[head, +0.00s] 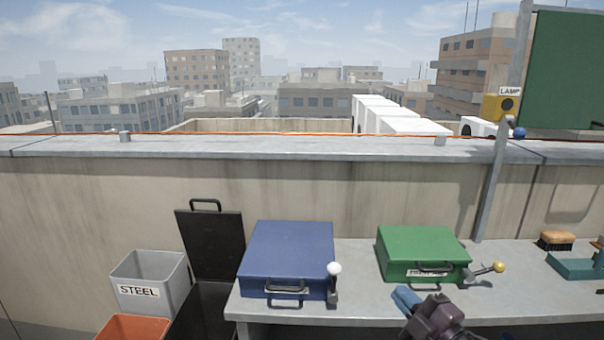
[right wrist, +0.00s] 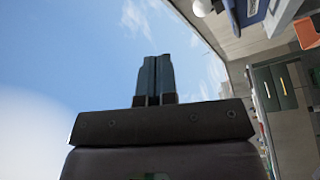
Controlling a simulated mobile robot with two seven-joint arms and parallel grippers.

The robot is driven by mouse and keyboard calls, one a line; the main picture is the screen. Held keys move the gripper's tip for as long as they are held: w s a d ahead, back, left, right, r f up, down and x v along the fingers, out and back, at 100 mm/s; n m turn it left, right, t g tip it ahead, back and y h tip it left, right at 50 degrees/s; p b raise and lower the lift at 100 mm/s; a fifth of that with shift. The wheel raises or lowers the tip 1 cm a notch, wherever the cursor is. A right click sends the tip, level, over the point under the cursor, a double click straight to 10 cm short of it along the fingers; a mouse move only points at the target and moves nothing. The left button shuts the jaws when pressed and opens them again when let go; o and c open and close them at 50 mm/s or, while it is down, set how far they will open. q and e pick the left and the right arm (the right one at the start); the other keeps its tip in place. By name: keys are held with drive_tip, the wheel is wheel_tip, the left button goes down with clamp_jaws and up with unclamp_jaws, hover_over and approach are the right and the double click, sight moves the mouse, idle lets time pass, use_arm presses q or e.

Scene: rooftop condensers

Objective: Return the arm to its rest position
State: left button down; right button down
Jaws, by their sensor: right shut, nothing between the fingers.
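My right gripper (head: 405,296) is at the front edge of the grey bench in the head view, below the green case, with its blue fingers pointing up and left. In the right wrist view its two fingers (right wrist: 153,78) are pressed together with nothing between them, against sky. My left gripper is not in view.
A blue case (head: 288,250) with a white-knobbed lever and a green case (head: 420,248) with a yellow-knobbed lever stand on the bench (head: 350,285). A brush (head: 556,240) lies right. A grey STEEL bin (head: 150,275) and orange bin (head: 133,328) stand left. A parapet runs behind.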

drive_tip(key=s+d+f+m+g+h+p, duration=0.1)
drive_tip(key=s+d+f+m+h, duration=0.2)
drive_tip(key=s+f+m, duration=0.4)
drive_tip(key=s+d+f+m+g+h, duration=0.2)
drive_tip(key=s+d+f+m+h, duration=0.15)
drive_tip(key=f+m, duration=0.35)
drive_tip(key=s+d+f+m+g+h, duration=0.1)
drive_tip(key=s+f, duration=0.4)
drive_tip(key=s, duration=0.4)
drive_tip(key=s+d+f+m+g+h+p, duration=0.1)
drive_tip(key=s+f+m+g, duration=0.1)
drive_tip(key=s+f, duration=0.4)
drive_tip(key=s, duration=0.2)
drive_tip(key=shift+s+h, duration=0.35)
